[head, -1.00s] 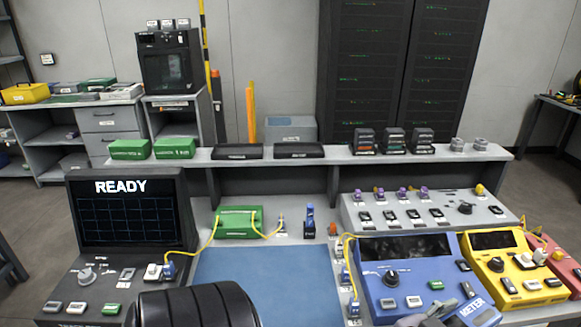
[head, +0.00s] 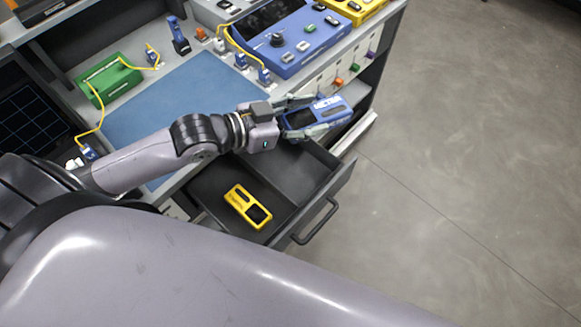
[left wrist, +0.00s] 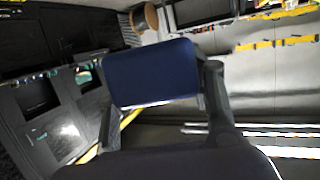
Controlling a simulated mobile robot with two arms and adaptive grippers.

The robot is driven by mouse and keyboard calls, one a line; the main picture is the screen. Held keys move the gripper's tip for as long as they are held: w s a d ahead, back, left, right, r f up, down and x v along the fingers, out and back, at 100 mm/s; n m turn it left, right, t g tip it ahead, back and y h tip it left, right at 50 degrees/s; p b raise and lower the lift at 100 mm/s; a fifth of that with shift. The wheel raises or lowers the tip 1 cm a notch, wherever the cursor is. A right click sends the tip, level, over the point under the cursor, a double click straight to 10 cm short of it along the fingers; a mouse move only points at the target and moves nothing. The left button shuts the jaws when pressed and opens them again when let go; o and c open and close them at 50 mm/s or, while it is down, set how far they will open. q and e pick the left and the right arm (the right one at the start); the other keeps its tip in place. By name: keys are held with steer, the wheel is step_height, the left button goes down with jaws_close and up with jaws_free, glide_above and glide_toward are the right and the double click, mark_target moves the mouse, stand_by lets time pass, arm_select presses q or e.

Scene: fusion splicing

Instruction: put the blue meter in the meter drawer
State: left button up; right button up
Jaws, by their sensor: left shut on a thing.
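The blue meter (head: 330,115) is held in my left gripper (head: 313,115), whose fingers are shut on its two long sides. Its dark screen faces up in the head view. The left wrist view shows a plain blue face of the meter (left wrist: 155,72) between the fingers. The open drawer (head: 302,168) lies below and in front of the held meter in the head view; the meter appears above its far right corner, not inside it. A yellow meter (head: 248,206) lies in the drawer's left part. My right gripper is not in view.
The drawer's right part is empty, beyond a low divider. Its front carries a handle (head: 318,222). The blue console (head: 282,38) and blue work mat (head: 180,95) are on the bench. Open floor (head: 480,150) lies to the right.

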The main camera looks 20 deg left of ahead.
arm_select(q)
steer(key=shift+a+f, duration=0.25)
steer(key=shift+f, duration=0.1)
step_height(320, 180, down, 19)
steer(key=b, duration=0.2)
steer(key=shift+f+b, duration=0.2)
steer(key=shift+b, duration=0.15)
steer(key=shift+s+f, duration=0.1)
steer(key=shift+s, duration=0.05)
steer(key=shift+f+b, duration=0.4)
steer(key=o, duration=1.4)
